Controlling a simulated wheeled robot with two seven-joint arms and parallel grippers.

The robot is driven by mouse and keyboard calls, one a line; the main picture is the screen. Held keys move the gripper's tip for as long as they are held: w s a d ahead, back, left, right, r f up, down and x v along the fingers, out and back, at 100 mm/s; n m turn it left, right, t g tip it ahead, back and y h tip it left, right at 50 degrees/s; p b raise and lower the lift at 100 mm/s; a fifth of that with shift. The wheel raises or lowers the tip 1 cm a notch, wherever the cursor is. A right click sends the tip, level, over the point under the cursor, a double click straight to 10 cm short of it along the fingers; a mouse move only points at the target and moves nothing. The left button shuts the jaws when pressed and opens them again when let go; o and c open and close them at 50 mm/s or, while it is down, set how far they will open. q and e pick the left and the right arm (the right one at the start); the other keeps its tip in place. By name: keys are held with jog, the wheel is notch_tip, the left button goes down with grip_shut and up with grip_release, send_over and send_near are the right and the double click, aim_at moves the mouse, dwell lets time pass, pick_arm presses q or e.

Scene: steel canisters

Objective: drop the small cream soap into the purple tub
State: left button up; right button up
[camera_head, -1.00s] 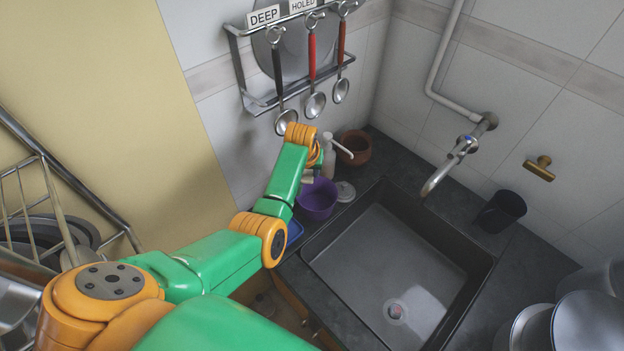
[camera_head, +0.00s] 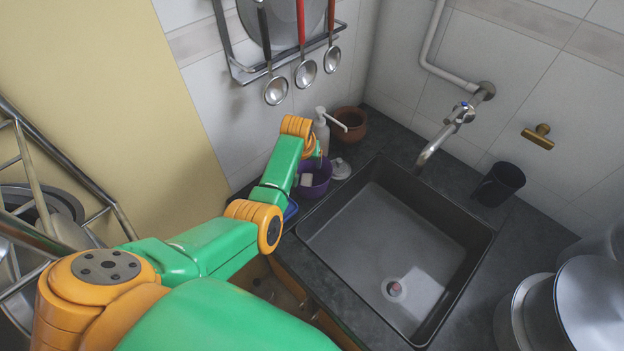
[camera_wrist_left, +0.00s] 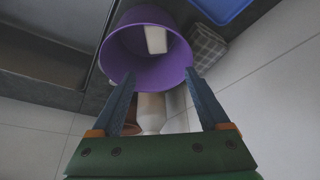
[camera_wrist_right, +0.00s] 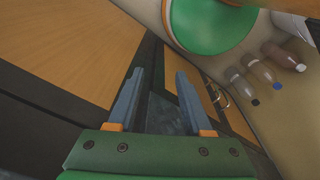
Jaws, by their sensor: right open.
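The purple tub (camera_head: 321,187) stands on the dark counter between the wall and the sink; it also fills the upper middle of the left wrist view (camera_wrist_left: 120,52). The small cream soap (camera_wrist_left: 155,40) shows inside the tub's opening, near its wall, and also in the head view (camera_head: 306,180). I cannot tell whether it rests on the bottom. My left gripper (camera_wrist_left: 160,75) is open at the tub's rim, its fingers apart from the soap. In the head view its fingers are mostly hidden. My right gripper (camera_wrist_right: 159,74) is open and empty, low by wooden cabinet fronts.
A white pump bottle (camera_head: 321,131) and a brown pot (camera_head: 351,124) stand behind the tub. A blue tray (camera_head: 291,209) lies in front of it. The sink (camera_head: 385,250) is to the right. A grey checked block (camera_wrist_left: 207,46) is beside the tub.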

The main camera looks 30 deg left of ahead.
pick_arm(q)
jog(key=shift+w+a, duration=0.1)
jog(key=shift+r, duration=0.15)
jog(key=v, duration=0.6)
jog(key=shift+r+p, duration=0.3)
jog(key=shift+p, duration=0.15)
jog(key=shift+s+f, duration=0.1)
jog(key=shift+s, duration=0.15)
